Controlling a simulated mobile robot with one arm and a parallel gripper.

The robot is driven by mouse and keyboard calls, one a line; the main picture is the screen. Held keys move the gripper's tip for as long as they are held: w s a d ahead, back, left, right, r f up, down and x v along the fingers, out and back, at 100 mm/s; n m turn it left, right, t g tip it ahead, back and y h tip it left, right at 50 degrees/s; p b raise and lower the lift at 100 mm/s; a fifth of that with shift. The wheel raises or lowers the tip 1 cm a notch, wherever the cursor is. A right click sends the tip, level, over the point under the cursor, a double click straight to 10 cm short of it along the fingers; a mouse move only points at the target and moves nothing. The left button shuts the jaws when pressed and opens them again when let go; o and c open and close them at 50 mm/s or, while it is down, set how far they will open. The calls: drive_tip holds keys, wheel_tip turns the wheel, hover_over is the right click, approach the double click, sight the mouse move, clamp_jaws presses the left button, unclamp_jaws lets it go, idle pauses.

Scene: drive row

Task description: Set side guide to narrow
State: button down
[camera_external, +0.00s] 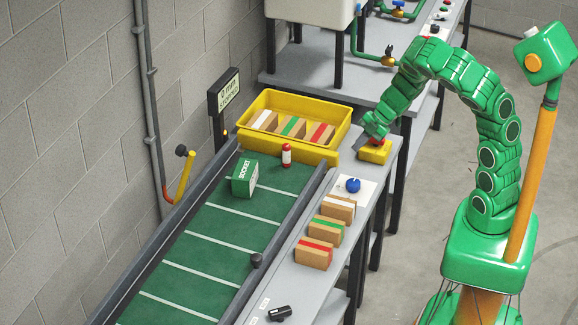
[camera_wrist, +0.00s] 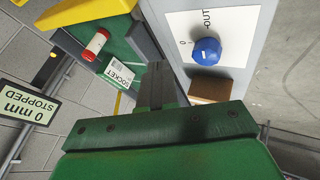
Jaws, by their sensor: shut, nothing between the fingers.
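I cannot tell for certain which part is the side guide. A black lever (camera_external: 280,313) sits on the grey ledge at the conveyor's near right, beside small white labels (camera_external: 264,303) too small to read. The green belt (camera_external: 215,222) runs between dark side rails (camera_external: 300,205). A green box marked SOCKET (camera_external: 244,178) and a red and white cylinder (camera_external: 286,155) stand on its far end. My gripper (camera_external: 362,146) is shut and empty, beside a yellow box with a red button (camera_external: 374,152). In the wrist view, its closed fingers (camera_wrist: 156,84) point toward the belt's end. The lever is out of the wrist view.
A blue knob on a white plate (camera_external: 353,185) and several cartons (camera_external: 325,231) stand on the ledge. A yellow tray (camera_external: 338,142) of boxes lies beyond the belt. A sign (camera_wrist: 28,107) reads "0 mm STOPPED". A dark knob (camera_external: 256,260) is at the right rail.

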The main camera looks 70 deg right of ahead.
drive_tip(key=shift+s+a+f, duration=0.3)
drive_tip(key=shift+s, duration=0.1)
approach(322, 177)
drive_tip(key=f, duration=0.1)
drive_tip(key=s+a+f, duration=0.1)
drive_tip(key=f, duration=0.1)
drive_tip(key=shift+s+a+f, duration=0.2)
drive_tip(key=shift+s+f, duration=0.2)
drive_tip(key=shift+w+f, duration=0.1)
drive_tip(key=shift+w, duration=1.95)
drive_tip(key=shift+w, duration=0.1)
drive_tip(key=w, duration=0.9)
drive_tip(key=shift+w, duration=0.75)
